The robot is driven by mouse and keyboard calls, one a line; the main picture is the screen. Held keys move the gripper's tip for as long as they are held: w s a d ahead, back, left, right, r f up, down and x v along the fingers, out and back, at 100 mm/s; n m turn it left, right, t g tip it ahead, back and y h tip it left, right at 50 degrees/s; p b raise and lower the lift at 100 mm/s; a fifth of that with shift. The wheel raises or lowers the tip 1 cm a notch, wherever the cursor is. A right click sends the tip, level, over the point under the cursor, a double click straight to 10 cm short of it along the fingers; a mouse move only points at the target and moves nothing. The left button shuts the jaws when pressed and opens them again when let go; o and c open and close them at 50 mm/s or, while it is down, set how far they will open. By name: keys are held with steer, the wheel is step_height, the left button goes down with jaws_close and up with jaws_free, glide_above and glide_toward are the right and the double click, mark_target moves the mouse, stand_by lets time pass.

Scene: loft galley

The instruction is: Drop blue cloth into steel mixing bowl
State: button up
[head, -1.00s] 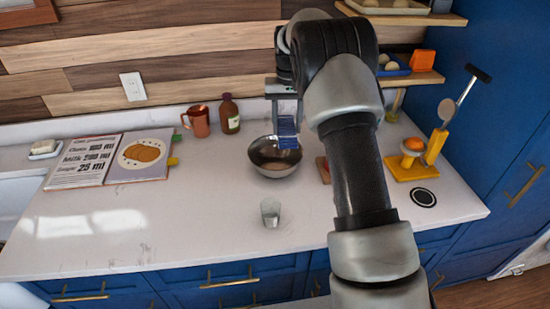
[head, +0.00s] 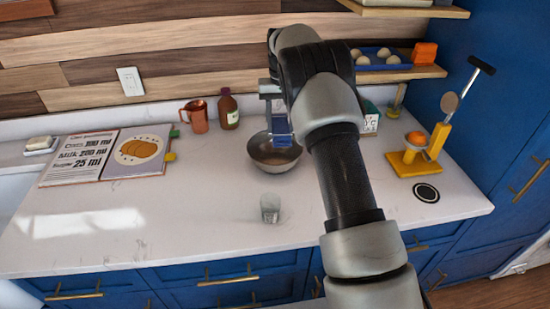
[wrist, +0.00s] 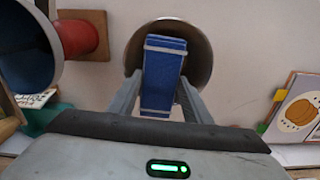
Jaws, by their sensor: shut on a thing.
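The steel mixing bowl (head: 262,158) stands on the white counter, left of my arm in the head view. My gripper (head: 279,122) points down over the bowl and is shut on the blue cloth (head: 281,138). The cloth hangs as a folded block above the bowl, its lower end overlapping the opening in the picture. In the wrist view the cloth (wrist: 163,75) sits between the two fingers (wrist: 158,95), with the bowl's rim (wrist: 206,50) behind it. The bowl's inside is partly hidden by the cloth.
A clear glass (head: 270,208) stands in front of the bowl. A copper mug (head: 196,117) and a brown bottle (head: 228,112) stand behind left. An open cookbook (head: 137,152) lies left. The front left counter is clear.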

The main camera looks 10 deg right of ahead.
steer(key=o, duration=1.1)
step_height(320, 180, up, 17)
steer(key=p, duration=0.3)
steer(key=shift+r, duration=0.2)
